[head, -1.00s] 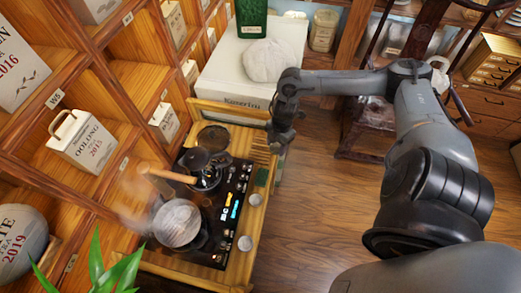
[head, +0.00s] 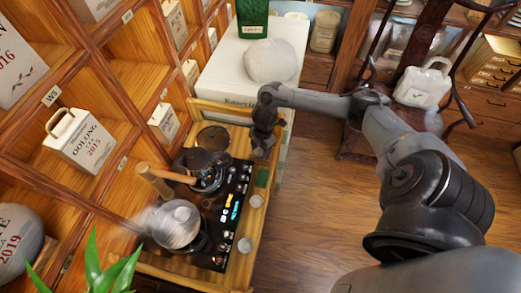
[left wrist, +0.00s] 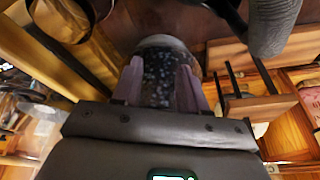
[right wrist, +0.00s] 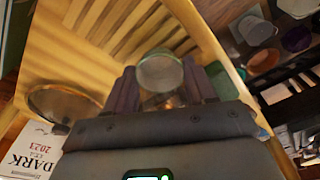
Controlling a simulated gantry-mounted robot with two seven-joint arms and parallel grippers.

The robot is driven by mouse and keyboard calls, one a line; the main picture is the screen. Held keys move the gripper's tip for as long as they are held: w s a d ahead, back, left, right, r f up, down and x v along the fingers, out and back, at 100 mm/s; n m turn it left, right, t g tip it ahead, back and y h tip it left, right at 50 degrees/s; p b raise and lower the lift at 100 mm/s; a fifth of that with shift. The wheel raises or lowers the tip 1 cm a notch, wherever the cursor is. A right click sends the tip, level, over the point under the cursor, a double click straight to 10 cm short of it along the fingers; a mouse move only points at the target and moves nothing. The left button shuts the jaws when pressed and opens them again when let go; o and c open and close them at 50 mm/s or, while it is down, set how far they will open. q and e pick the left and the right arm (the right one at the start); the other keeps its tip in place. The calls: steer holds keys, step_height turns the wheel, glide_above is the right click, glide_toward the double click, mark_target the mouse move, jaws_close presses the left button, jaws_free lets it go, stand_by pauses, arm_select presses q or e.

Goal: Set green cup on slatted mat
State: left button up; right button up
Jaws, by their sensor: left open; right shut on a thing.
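My right gripper (head: 263,150) is shut on a small cup (right wrist: 160,78), which looks pale and glassy with a faint green tint in the right wrist view. The slatted mat (right wrist: 125,28) lies just beyond the cup in that view; in the head view my right gripper largely covers it. I cannot tell whether the cup touches the mat. My left gripper (left wrist: 158,88) is open in the left wrist view, with a dark speckled, pale-rimmed vessel (left wrist: 158,70) between its fingers.
A dark tea tray with a control panel (head: 235,200) holds a dark pot (head: 203,170) and a glass kettle (head: 175,222). Two small pale cups (head: 256,201) (head: 245,245) stand along its right edge. A green square item (head: 262,178) lies near the gripper. A white box (head: 240,75) stands behind.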

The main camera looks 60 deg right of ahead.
steer(key=shift+d+f, duration=0.1)
steer(key=shift+f, duration=0.05)
steer(key=shift+f, duration=0.15)
steer(key=o, duration=1)
steer(key=shift+o, duration=0.2)
step_height(320, 180, up, 12)
steer(key=d+p, duration=0.1)
steer(key=shift+s+d+r+p, duration=0.15)
steer(key=shift+s+r+p, duration=0.05)
steer(key=shift+p, duration=0.15)
